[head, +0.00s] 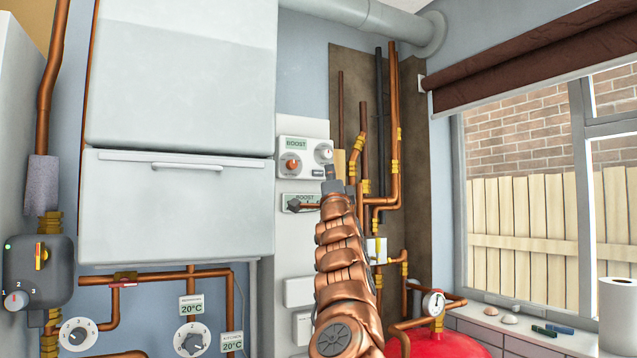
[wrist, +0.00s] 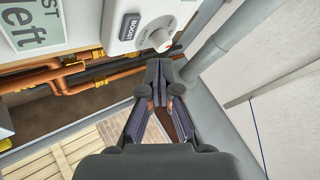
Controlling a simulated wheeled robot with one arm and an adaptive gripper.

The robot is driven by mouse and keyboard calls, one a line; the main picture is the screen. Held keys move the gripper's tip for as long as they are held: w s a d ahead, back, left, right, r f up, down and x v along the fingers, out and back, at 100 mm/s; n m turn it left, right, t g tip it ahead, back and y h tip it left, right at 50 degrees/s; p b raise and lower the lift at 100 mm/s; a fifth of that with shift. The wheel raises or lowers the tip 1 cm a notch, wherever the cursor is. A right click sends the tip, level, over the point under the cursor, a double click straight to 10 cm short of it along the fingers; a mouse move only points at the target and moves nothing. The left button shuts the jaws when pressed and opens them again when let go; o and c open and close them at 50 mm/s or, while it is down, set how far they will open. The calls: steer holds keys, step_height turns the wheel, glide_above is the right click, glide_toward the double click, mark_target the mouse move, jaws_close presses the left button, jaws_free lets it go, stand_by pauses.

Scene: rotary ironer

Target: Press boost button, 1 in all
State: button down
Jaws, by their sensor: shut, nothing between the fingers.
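The boost button (wrist: 129,27) is a small dark rectangle lettered BOOST on a white rounded control box (wrist: 118,8) at the top of the wrist view. In the head view the box (head: 306,149) hangs on the wall, with the dark button (head: 317,172) at its lower right. My gripper (head: 332,178) is shut and empty, just right of and slightly below the button in the head view.
A round knob (wrist: 160,38) sits beside the button. A BOOST label plate (head: 303,202) with a dark lever (head: 294,205) is below the box. Copper pipes (head: 394,130) run close on the right. A white boiler cabinet (head: 178,205) stands left; a red vessel (head: 435,343) is low right.

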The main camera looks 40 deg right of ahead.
steer(key=shift+s+a+b, duration=0.2)
steer(key=shift+s+b, duration=0.35)
steer(key=shift+s+a+b, duration=0.2)
steer(key=shift+s+b, duration=0.3)
steer(key=shift+b, duration=0.05)
